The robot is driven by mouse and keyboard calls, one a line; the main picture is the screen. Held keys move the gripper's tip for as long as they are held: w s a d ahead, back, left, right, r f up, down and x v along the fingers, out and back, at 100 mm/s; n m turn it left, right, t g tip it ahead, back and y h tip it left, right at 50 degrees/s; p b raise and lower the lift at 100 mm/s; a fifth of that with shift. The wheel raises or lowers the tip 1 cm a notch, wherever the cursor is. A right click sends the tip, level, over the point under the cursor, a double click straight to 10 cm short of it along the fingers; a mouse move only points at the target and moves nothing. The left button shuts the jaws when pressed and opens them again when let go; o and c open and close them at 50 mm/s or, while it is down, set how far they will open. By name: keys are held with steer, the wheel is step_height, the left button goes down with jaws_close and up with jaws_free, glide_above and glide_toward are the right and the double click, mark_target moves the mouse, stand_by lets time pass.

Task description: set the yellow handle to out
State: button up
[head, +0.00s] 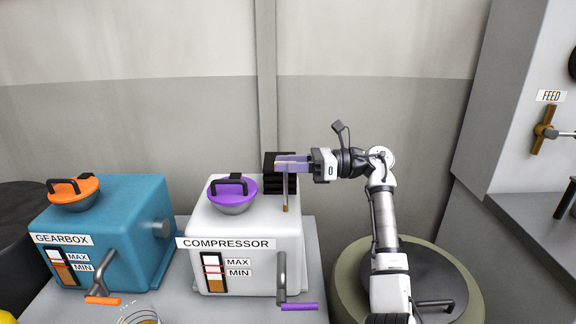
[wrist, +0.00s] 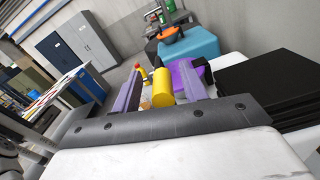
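The yellow handle (wrist: 162,88) shows in the wrist view as a short yellow cylinder between my two purple fingers. It lies nearer the right finger, with a narrow gap to the left one. My gripper (head: 291,163) is over the right part of the white compressor box (head: 290,235); its fingers are apart, around the handle. In the head view the fingers hide most of the handle. A thin upright rod (head: 286,190) with a brownish lower end shows below the fingers. I cannot tell whether the rod's lower end is in the box or above it.
A purple-lidded bowl shape (head: 232,195) sits on the compressor box. A black stacked block (head: 270,177) stands behind it. The blue gearbox (head: 120,225) is to the left. A purple-gripped lever (head: 299,306) is at the box's front. A grey wall stands behind.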

steer(key=shift+d+f, duration=0.1)
steer(key=shift+f, duration=0.05)
steer(key=shift+d, duration=0.3)
steer(key=d+b, duration=0.3)
steer(key=d, duration=1)
